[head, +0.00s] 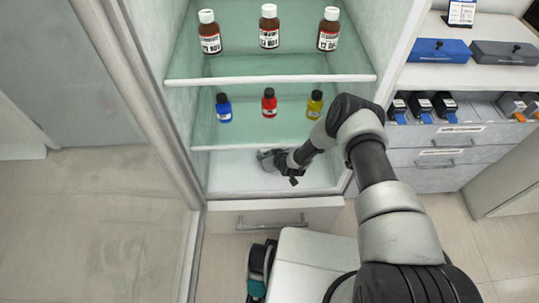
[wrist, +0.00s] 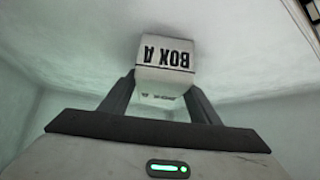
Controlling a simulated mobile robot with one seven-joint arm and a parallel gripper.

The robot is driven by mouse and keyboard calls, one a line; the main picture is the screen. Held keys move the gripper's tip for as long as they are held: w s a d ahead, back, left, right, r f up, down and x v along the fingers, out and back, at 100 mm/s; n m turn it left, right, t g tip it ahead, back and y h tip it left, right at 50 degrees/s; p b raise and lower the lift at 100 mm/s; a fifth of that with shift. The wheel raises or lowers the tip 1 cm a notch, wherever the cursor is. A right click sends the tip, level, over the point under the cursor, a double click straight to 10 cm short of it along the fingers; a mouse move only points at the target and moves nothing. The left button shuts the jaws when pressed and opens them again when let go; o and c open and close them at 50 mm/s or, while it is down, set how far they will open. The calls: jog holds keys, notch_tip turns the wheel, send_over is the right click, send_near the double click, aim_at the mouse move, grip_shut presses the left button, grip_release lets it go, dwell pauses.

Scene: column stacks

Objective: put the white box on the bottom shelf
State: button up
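The white box (wrist: 165,54), with "BOX A" in dark letters that read upside down, is in the upper middle of the wrist view. My gripper (wrist: 164,82) has one finger against each side of the box, with no gap showing, so it looks shut on it. In the head view my gripper (head: 268,158) reaches into the lowest compartment of the cabinet, over the pale bottom shelf (head: 228,178). The box cannot be clearly made out there. Whether it touches the shelf surface I cannot tell.
Above, a shelf (head: 245,144) carries blue, red and yellow small bottles. A higher shelf (head: 270,79) holds brown bottles with white caps. The open glass door (head: 100,200) stands left, and a drawer front (head: 272,216) is below. The left of the bottom compartment is clear.

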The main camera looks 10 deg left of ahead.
jog(key=shift+o, duration=0.6)
jog(key=shift+r, duration=0.1)
jog(key=shift+r+p, duration=0.2)
jog(key=shift+p, duration=0.15)
jog(key=p+v, duration=0.2)
jog(key=v, duration=0.9)
jog(key=shift+s+d+r+p, duration=0.2)
jog(key=shift+s+p, duration=0.1)
